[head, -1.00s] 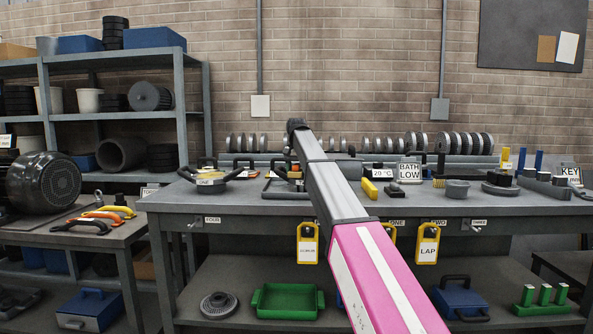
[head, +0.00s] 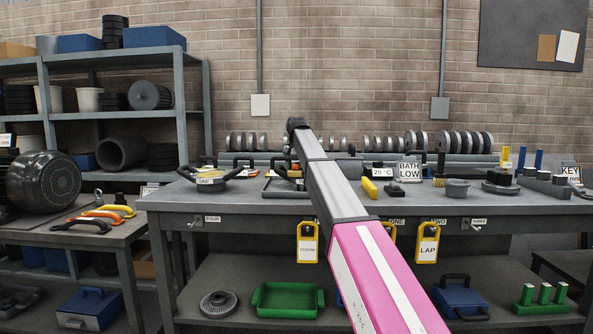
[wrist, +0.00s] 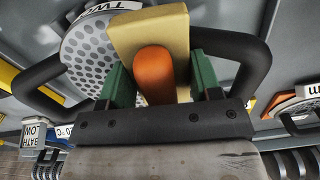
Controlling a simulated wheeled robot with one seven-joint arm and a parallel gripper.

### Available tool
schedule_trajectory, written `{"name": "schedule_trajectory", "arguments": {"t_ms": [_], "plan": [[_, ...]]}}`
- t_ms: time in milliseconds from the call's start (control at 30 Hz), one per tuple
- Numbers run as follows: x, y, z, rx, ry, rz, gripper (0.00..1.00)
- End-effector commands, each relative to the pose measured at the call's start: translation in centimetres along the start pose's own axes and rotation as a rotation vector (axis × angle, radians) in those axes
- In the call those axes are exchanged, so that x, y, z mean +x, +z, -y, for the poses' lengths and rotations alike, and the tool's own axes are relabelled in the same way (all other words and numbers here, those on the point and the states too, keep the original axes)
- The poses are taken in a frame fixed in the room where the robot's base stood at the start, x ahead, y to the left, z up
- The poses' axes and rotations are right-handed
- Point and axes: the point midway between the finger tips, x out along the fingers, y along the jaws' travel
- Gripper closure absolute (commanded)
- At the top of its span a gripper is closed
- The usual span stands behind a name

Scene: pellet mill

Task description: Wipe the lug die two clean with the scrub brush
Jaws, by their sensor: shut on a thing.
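The scrub brush has a tan block (wrist: 133,33) and an orange grip (wrist: 153,76). My gripper (wrist: 162,88) is shut on the brush, with its green fingers on either side of the orange grip. The lug die two (wrist: 88,50), a grey perforated disc with black loop handles and a white label reading "TW", lies under the brush in the wrist view. The block overlaps the disc; I cannot tell whether they touch. In the head view my arm hides most of the gripper and die.
Lug die one (head: 212,182) stands to the left on the bench (head: 250,203). A row of discs (head: 385,144) lines the back.

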Motion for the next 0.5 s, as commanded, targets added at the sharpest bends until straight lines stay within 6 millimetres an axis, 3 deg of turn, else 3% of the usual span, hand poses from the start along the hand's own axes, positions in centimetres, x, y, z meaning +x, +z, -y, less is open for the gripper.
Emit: {"name": "schedule_trajectory", "arguments": {"t_ms": [500], "plan": [[0.0, -1.3, 0.1, 0.0, 0.0, 0.001, 0.85]]}}
